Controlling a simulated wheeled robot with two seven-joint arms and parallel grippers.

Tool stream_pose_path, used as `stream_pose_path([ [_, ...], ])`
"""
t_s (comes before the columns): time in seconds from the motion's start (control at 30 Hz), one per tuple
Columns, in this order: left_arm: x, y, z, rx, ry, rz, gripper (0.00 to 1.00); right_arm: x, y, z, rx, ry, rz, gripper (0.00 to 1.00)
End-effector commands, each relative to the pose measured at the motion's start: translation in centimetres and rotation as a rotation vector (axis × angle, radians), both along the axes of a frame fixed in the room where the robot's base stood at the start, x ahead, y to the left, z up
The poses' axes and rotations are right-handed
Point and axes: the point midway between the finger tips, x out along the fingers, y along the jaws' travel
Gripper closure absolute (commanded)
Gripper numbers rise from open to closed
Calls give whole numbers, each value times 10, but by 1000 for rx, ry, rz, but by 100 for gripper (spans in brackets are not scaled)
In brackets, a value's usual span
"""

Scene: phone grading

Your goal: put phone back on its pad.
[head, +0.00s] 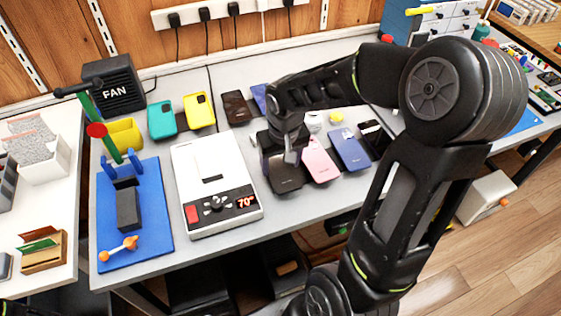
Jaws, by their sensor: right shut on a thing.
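My right gripper (292,154) reaches down over the row of phones at the middle of the bench. It is shut at the top end of a dark phone (286,182). The gripper hides that end, and I cannot tell whether the phone is lifted or touches the bench. A pink phone (320,160) lies just to its right, then a blue phone (350,150) and a black phone (374,136). I cannot make out a separate pad under the dark phone. My left gripper is not in view.
A white heating plate (207,165) with a 70° display stands left of the phones. A blue mat (153,233) with a clamp stand is further left. Teal (162,116) and yellow (199,110) cases and a FAN box (112,82) stand behind. The bench front edge is clear.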

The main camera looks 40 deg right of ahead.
Motion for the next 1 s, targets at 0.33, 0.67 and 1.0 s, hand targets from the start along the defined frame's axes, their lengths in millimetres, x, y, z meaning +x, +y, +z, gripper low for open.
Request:
stream_pose_path([
  [0.33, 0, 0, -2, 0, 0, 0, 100, 0, 0, -1, 0, -1, 0, 83],
  [0.67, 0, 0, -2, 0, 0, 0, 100, 0, 0, -1, 0, -1, 0, 20],
  [1.0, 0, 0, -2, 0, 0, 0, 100, 0, 0, -1, 0, 0, 0, 7],
])
